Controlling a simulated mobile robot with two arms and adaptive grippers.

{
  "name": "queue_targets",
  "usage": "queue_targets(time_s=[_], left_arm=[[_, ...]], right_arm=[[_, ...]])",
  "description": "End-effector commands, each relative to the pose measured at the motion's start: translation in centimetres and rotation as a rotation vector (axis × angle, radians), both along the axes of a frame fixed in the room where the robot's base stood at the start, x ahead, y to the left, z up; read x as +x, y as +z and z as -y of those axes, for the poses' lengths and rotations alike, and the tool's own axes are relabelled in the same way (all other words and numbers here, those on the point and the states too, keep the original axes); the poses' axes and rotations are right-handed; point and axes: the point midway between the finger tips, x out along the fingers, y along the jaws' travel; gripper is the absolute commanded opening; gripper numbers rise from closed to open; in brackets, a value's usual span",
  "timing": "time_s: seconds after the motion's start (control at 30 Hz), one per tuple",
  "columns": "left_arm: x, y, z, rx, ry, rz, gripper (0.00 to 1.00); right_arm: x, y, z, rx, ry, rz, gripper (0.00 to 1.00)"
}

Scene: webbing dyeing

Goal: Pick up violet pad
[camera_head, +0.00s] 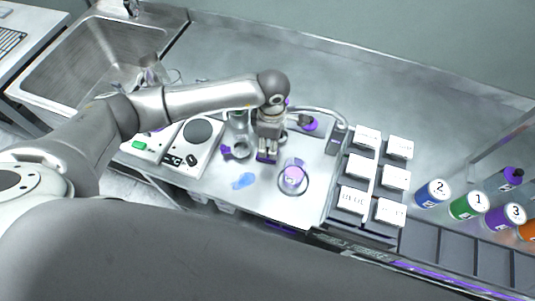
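My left gripper (267,152) points down over the white work surface in the middle of the head view. A small dark violet piece (266,158), which looks like the violet pad, shows right at its fingertips. The fingers cover part of it, and I cannot tell whether they grip it or only stand over it. Another small violet piece (227,152) lies to the left, beside a glass flask (241,147). My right gripper is not in view.
A beaker with lilac liquid (293,176) stands right of the gripper, and a blue patch (243,181) lies in front. A hotplate (196,133) and scale are left. White labelled boxes (352,199) and numbered bottles (432,193) stand right. A sink (105,55) is back left.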

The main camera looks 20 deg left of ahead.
Motion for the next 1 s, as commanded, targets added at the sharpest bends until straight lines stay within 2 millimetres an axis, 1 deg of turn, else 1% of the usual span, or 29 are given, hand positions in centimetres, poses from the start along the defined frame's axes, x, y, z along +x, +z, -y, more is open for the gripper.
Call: queue_targets(time_s=[0.07,0.17,0.3,0.4,0.47,0.67,0.93,1.0], left_arm=[[0.0,-0.2,0.0,0.0,0.0,-0.001,0.54],[-0.2,-1.2,-0.2,0.001,0.0,-0.003,0.54],[-0.5,-3.5,-0.6,0.001,0.001,-0.004,0.54],[-0.4,-4.9,-0.6,0.001,0.001,-0.001,0.54],[-0.4,-5.2,-0.6,0.001,0.0,-0.001,0.54],[-0.4,-5.1,-0.6,0.0,0.0,0.0,0.54],[-0.4,-5.0,-0.6,0.0,0.0,0.0,0.2],[-0.4,-5.0,-0.6,0.0,0.0,0.0,0.19]], right_arm=[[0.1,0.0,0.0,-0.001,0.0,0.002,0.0],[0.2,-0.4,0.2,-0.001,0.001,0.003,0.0],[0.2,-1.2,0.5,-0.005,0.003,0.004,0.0],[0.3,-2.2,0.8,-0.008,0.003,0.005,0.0],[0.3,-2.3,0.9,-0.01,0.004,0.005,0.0],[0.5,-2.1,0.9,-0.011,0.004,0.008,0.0],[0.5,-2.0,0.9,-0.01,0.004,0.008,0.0],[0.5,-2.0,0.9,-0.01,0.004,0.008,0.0]])
